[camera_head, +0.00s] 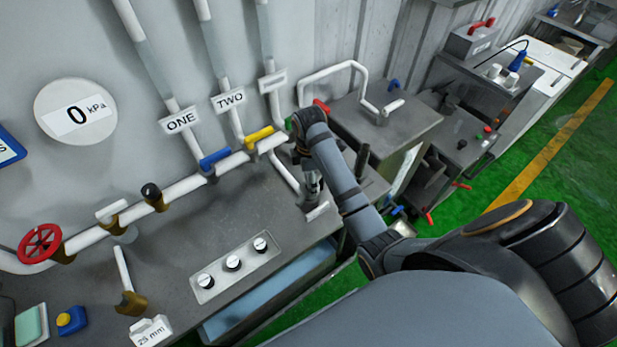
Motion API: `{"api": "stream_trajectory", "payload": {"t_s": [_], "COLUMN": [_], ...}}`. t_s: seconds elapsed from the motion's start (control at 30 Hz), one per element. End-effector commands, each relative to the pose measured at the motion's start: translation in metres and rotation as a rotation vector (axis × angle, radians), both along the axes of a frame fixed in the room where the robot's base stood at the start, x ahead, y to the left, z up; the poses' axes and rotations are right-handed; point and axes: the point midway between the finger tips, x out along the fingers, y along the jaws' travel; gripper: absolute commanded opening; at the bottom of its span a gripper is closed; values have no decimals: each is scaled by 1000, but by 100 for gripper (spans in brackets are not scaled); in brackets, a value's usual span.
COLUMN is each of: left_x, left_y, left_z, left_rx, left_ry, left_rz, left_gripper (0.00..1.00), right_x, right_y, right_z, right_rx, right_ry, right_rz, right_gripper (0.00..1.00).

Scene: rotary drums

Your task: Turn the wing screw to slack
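I cannot pick out the wing screw with certainty. My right gripper (314,188) points down over the right end of the grey bench (240,205), below the right end of the white pipe. A small pale piece (318,211) lies at its fingertips; I cannot tell whether they touch. The fingers are small and dark, so open or shut does not show. A white bar-shaped handle on a brass fitting (112,212) and a black knob on brass (151,193) sit on the pipe, well left of the gripper. My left gripper is not in view.
The white pipe (185,187) carries a red handwheel (40,243), a blue lever (215,158) and a yellow lever (258,137). A three-knob panel (234,264) is on the bench front. A grey cabinet (385,115) stands right of the bench. Green floor (560,165) lies beyond.

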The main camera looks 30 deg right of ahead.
Motion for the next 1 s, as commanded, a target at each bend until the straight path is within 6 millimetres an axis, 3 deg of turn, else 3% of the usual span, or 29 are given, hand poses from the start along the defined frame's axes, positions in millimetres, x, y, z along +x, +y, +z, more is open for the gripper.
{"api": "stream_trajectory", "payload": {"t_s": [0.33, 0.87, 0.9, 1.0], "left_x": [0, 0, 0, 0], "left_y": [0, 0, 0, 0], "left_z": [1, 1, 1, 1], "left_rx": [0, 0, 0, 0], "left_ry": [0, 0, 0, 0], "left_rz": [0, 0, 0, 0], "left_gripper": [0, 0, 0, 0], "right_x": [3, 4, 4, 4], "right_y": [-2, -2, -2, -2], "right_z": [5, 5, 5, 5], "right_rx": [-5, -8, -8, -7], "right_ry": [-13, -15, -15, -14], "right_rz": [126, 146, 145, 146], "right_gripper": [44, 44, 79, 93]}}
